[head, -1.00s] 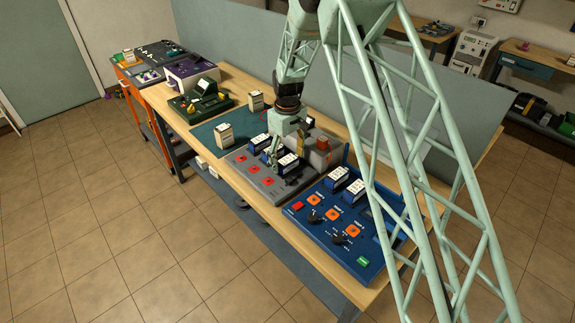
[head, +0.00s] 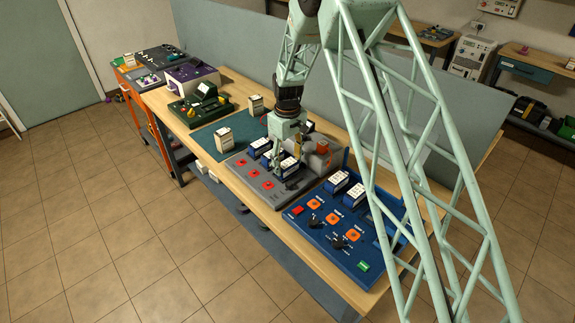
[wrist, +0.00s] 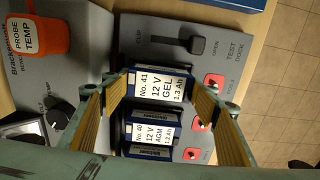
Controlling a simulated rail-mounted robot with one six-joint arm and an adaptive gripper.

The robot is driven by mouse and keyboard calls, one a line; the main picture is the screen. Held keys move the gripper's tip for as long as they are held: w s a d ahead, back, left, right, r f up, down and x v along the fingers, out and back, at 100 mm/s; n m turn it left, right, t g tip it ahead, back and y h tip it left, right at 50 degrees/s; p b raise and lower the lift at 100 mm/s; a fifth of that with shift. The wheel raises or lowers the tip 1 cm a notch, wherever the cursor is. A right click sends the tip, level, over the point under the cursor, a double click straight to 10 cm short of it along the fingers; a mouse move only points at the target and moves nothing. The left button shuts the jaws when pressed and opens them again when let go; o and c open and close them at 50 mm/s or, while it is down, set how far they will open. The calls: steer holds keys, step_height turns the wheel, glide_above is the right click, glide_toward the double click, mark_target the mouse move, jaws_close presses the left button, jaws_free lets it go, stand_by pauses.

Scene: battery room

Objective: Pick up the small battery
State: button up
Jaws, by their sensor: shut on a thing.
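A small blue-cased battery with a white label reading No. 41, 12 V GEL, 1.3 Ah (wrist: 162,84) stands in the grey test dock (wrist: 235,65). My gripper (wrist: 160,96) has one finger on each side of it and is shut on it. Behind it in the wrist view stands a similar No. 40, 12 V AGM, 1.2 Ah battery (wrist: 152,131), with a third labelled battery (wrist: 146,152) past that. In the head view my gripper (head: 286,162) is over the right end of the row in the grey dock (head: 236,169), partly hiding the batteries.
A blue panel (head: 300,221) with two batteries lies right of the dock. Cream blocks (head: 224,138) stand on a green mat (head: 205,131) to the left. An orange probe holder (wrist: 38,37) and a black clip lever (wrist: 195,44) are close by.

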mark_target(288, 163)
steer(key=shift+r, duration=1.7)
steer(key=s+d, duration=0.1)
steer(key=s, duration=0.4)
steer(key=s+d+r+b, duration=0.1)
steer(key=s+d, duration=0.1)
steer(key=s, duration=0.3)
steer(key=s+d, duration=0.2)
steer(key=s, duration=0.3)
steer(key=shift+s+r+b, duration=0.15)
steer(key=shift+b, duration=0.25)
